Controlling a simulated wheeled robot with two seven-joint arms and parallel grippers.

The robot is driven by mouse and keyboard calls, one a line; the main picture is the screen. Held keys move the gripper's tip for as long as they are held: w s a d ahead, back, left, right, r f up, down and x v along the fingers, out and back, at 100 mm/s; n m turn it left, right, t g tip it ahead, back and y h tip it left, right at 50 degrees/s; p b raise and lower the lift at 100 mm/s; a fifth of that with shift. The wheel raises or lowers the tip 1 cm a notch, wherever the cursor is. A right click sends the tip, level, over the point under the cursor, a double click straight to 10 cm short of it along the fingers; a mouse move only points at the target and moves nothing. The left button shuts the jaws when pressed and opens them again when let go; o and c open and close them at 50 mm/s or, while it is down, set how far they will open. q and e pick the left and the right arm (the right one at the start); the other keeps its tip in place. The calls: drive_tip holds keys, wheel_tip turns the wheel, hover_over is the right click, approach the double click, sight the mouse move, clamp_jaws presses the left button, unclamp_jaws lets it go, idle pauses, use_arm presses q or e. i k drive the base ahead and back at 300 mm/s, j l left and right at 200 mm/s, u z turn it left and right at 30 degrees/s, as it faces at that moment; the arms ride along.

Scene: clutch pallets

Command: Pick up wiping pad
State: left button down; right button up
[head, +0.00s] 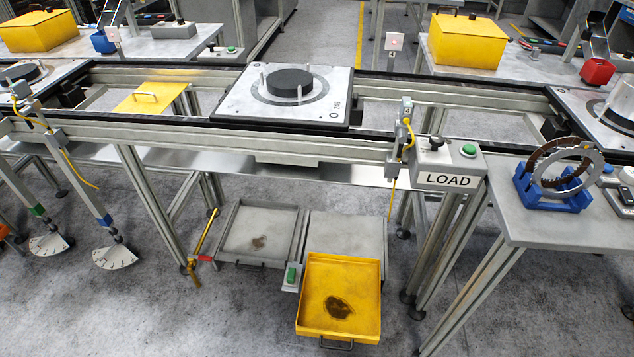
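I cannot make out a wiping pad for certain in the head view. A yellow tray (313,335) lies low in front, with a dark brown patch (339,308) on its floor that looks like a stain. Behind it are two grey trays, and the left grey tray (235,235) has a smaller brown spot. A pallet plate (232,108) on the conveyor carries a black disc (290,82) and upright pins. Neither of my grippers shows.
The conveyor rail (390,150) crosses the view above the trays. A LOAD button box (449,168) is fixed to its front. At right a table (520,225) holds a ring on a blue stand (545,192). Floor around the yellow tray is mostly free.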

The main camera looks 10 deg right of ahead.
sight(292, 275)
drive_tip(key=k+l, duration=0.7)
drive_tip(key=k+z, duration=0.05)
drive_tip(key=k, duration=0.05)
